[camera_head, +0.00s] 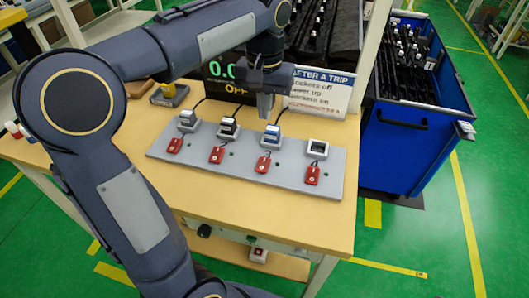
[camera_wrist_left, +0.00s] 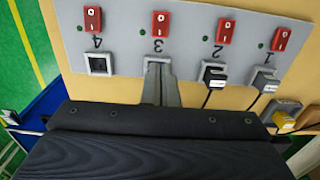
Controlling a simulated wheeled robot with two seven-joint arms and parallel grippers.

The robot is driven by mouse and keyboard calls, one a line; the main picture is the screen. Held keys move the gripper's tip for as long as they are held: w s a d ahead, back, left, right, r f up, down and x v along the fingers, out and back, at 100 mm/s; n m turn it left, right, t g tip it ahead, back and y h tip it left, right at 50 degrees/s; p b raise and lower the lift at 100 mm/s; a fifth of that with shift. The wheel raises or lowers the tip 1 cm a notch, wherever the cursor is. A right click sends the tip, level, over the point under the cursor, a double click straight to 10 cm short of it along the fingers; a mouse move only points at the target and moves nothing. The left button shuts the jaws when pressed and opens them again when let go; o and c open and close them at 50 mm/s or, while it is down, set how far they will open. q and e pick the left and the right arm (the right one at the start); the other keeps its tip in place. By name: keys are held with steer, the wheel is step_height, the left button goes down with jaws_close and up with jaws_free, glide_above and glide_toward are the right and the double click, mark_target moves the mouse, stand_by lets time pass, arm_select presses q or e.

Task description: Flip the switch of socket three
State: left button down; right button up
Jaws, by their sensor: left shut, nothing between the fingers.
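A grey socket strip (camera_head: 230,172) lies on the wooden table with numbered sockets, each with a red rocker switch. The red switch of socket three (camera_head: 263,164) also shows in the left wrist view (camera_wrist_left: 160,23), above the printed 3. Socket three holds a plug (camera_head: 271,135) that is bluish in the head view; my fingers mostly hide it in the wrist view. My left gripper (camera_head: 266,115) is shut and empty, pointing down just behind that plug; its fingertips (camera_wrist_left: 159,66) are apart from the switch. I cannot tell if they touch the plug. My right gripper is not in view.
Socket four (camera_head: 318,148) is empty; sockets one (camera_head: 188,122) and two (camera_head: 228,129) hold plugs with cables. A display (camera_head: 225,75) reading OFF and a sign (camera_head: 320,92) stand behind the strip. A blue bin (camera_head: 400,150) is at right. Bare tabletop lies in front.

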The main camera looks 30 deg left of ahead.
mark_target(265, 159)
arm_select(q)
step_height(265, 159, down, 14)
steer(key=shift+f+b, duration=0.1)
steer(key=shift+b, duration=0.5)
steer(key=shift+p, duration=0.35)
steer(key=shift+w+g, duration=0.1)
steer(key=shift+g, duration=0.2)
steer(key=shift+f, duration=0.1)
